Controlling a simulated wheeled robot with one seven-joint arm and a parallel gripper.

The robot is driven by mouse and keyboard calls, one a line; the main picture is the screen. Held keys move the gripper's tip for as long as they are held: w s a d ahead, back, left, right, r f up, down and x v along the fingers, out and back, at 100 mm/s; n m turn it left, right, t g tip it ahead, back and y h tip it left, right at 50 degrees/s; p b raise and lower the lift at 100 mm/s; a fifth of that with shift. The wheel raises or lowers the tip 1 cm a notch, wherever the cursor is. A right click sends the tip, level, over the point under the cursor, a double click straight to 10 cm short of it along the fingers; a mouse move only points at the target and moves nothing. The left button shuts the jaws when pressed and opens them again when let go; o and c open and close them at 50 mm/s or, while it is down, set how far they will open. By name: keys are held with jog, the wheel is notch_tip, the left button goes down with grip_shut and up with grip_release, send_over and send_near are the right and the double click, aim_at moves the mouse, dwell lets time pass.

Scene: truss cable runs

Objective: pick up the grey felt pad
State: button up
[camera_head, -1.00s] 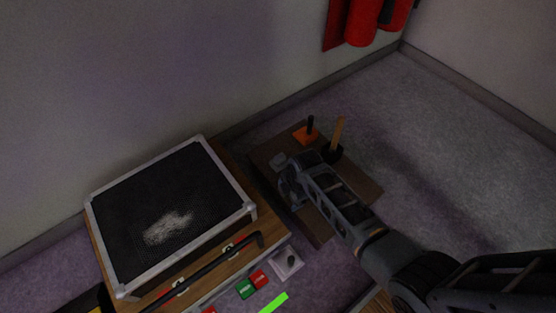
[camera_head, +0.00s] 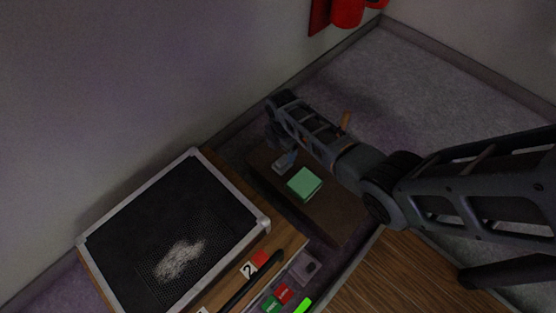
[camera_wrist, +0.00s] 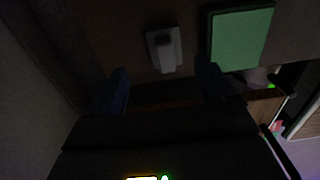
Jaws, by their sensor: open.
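A small grey block-like piece, which I take for the grey felt pad (camera_head: 282,166), lies on the brown board (camera_head: 335,222) beside a green block. In the wrist view the grey pad (camera_wrist: 158,57) is pale, with a raised darker part on top, ahead of and between my fingertips. My gripper (camera_wrist: 163,88) is open, its two dark blue fingers apart with nothing between them. In the head view it hangs at the end of my arm, behind the pad, and its fingertips are hard to make out.
The green block (camera_head: 304,184) sits close to the right of the pad; it also shows in the wrist view (camera_wrist: 240,38). A silver-edged case with a black top (camera_head: 160,225) stands at left. The wall is close behind.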

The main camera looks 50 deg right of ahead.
aim_at(282, 159)
jog(key=f+b, duration=0.1)
jog(key=f, duration=0.1)
jog(key=f+b, duration=0.1)
jog(key=f, duration=0.1)
jog(key=f+b, duration=0.2)
jog(key=f, duration=0.1)
jog(key=shift+s+a, duration=0.15)
jog(key=shift+s, duration=0.25)
jog(key=shift+r, duration=0.1)
jog(key=c, duration=1.2)
